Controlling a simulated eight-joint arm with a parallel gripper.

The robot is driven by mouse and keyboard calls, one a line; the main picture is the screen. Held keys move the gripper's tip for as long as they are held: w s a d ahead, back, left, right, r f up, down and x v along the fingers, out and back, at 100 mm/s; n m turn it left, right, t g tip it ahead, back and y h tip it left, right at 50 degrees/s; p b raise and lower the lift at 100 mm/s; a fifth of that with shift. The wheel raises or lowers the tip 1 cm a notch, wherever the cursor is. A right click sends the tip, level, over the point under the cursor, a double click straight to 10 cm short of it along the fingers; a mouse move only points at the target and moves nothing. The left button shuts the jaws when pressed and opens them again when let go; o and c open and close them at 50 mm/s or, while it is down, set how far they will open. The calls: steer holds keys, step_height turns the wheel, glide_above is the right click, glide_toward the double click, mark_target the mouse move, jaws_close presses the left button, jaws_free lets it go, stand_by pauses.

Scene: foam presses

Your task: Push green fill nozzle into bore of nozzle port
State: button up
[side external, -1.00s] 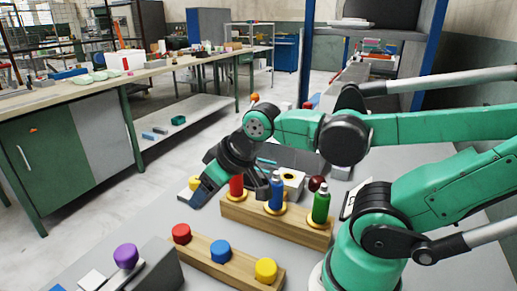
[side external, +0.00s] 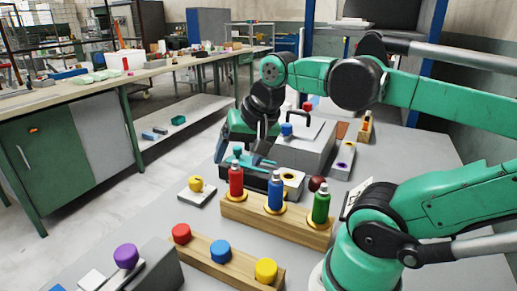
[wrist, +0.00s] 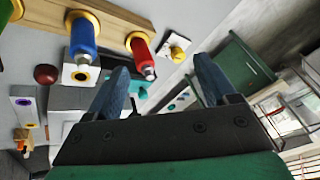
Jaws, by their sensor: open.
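The green fill nozzle (side external: 321,204) stands upright in the right-hand seat of a wooden rack (side external: 247,218), with the blue nozzle (side external: 275,193) and red nozzle (side external: 236,181) to its left. The likely nozzle port is a pale block with a yellow-ringed bore (side external: 292,180), behind the rack; it also shows in the wrist view (wrist: 80,76). My gripper (side external: 241,160) is open and empty, behind and above the red nozzle, apart from the green one.
A wooden strip with red, blue and yellow knobs (side external: 221,251) lies in front of the rack. A yellow knob on a plate (side external: 196,187) stands at left. A dark red ball (side external: 317,184) is behind the green nozzle. A grey press box (side external: 303,143) stands behind.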

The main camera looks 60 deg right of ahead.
steer(key=s+d+m+g, duration=0.3)
steer(key=s+d+m, duration=0.3)
steer(key=m, duration=0.8)
steer(key=m+g+y, duration=0.1)
steer(key=m+g, duration=0.1)
steer(key=m, duration=1.3)
glide_toward(321, 208)
steer(key=f, duration=0.2)
steer(key=d+f, duration=0.1)
steer(key=f, duration=0.2)
steer(key=shift+w+d+f, duration=0.25)
steer(key=shift+d+f, duration=0.05)
steer(key=shift+d, duration=0.05)
steer(key=shift+f, duration=2.95)
steer(key=shift+c, duration=0.2)
jaws_close()
